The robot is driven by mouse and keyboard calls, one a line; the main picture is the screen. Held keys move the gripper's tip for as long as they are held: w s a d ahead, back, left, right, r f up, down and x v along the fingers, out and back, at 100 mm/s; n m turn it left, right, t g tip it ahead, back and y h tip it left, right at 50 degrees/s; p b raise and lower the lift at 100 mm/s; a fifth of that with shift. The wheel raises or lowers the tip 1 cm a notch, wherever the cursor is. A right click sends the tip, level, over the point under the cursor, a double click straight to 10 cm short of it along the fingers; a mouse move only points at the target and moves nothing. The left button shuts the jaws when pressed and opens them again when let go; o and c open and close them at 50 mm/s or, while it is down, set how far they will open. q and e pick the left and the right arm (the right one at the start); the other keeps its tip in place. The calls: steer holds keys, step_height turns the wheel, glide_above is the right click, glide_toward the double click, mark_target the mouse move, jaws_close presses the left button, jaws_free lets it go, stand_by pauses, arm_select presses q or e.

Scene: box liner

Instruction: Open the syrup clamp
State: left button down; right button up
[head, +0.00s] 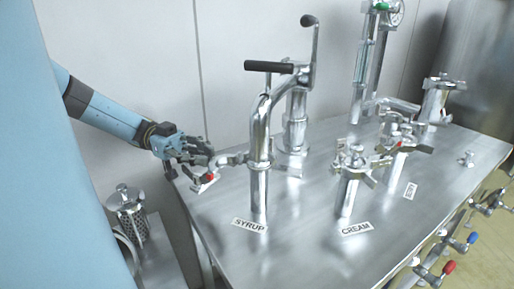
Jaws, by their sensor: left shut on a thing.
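The SYRUP label (249,225) lies on the metal table at the foot of a tall steel pipe (259,185). The syrup clamp (208,178), a silver piece with a red part, sticks out to the left from this pipe. My left gripper (205,154) reaches in from the left and is at the clamp's outer end, shut on a part of it. The fingers and the clamp overlap, so the exact contact is hard to see. My right gripper is not in view.
A CREAM label (356,229) marks a second steel fitting (350,175) to the right. A black-handled lever (269,67) stands above the syrup pipe. A perforated metal cylinder (130,215) stands at lower left. Valves with red and blue knobs (449,267) line the right edge. The table front (300,255) is clear.

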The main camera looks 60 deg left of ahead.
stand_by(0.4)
arm_select(q)
steer(key=c, duration=1.5)
jaws_free()
steer(key=shift+o, duration=0.2)
